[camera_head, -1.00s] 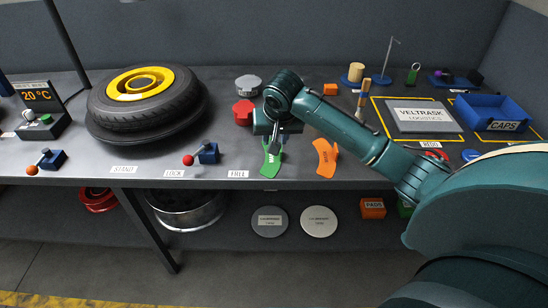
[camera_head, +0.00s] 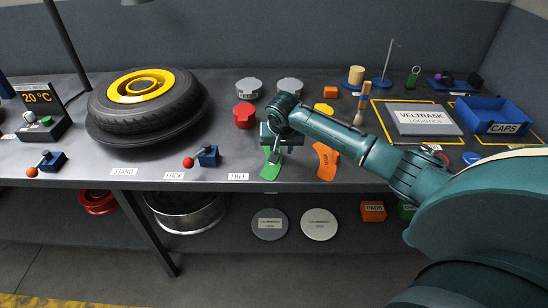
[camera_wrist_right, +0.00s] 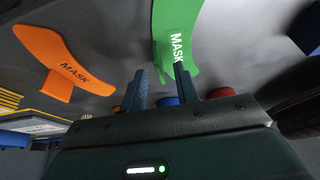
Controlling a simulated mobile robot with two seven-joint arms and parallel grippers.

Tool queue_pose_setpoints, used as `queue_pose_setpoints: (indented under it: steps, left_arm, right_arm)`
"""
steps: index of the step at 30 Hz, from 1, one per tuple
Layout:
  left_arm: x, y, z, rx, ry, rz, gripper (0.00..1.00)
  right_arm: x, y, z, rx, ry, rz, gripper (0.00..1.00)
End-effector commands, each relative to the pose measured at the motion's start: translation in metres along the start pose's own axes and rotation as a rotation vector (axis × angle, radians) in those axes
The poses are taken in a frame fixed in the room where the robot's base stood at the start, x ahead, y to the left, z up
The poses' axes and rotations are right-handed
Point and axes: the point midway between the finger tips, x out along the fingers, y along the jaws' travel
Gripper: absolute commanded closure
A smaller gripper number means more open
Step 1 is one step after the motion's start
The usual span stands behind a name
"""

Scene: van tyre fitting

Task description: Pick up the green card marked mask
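The green card (camera_head: 268,169) lies near the front edge of the grey bench, partly hidden behind my right gripper (camera_head: 275,154) in the head view. In the right wrist view the green card (camera_wrist_right: 176,34) shows the word MASK. There my right gripper (camera_wrist_right: 160,78) has its two fingers apart, with a gap between them. The card's narrow end is close to the fingertips, by the right-hand finger; I cannot tell whether they touch. My left gripper is not in view.
An orange card (camera_head: 326,160), also marked MASK, lies just right of the green one. Red (camera_head: 244,116), grey (camera_head: 249,89) and yellow (camera_head: 324,108) knobs stand behind.

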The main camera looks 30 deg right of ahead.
Motion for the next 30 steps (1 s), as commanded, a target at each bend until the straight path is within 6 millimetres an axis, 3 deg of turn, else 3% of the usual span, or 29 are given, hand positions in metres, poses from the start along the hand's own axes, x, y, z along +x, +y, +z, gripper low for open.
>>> queue_pose_setpoints:
  steps: [4, 12, 24, 30]
  left_arm:
    - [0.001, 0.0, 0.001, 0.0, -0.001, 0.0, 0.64]
    - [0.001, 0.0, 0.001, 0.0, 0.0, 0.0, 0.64]
    - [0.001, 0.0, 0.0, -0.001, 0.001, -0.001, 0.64]
    - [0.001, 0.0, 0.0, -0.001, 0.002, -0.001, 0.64]
  right_arm:
    - [0.017, 0.0, -0.001, 0.0, 0.001, 0.0, 0.69]
    - [0.02, 0.0, -0.001, -0.001, 0.002, -0.001, 0.69]
    - [0.02, 0.0, -0.001, -0.001, 0.002, 0.0, 1.0]
    - [0.02, 0.0, -0.001, 0.0, 0.002, 0.0, 1.0]
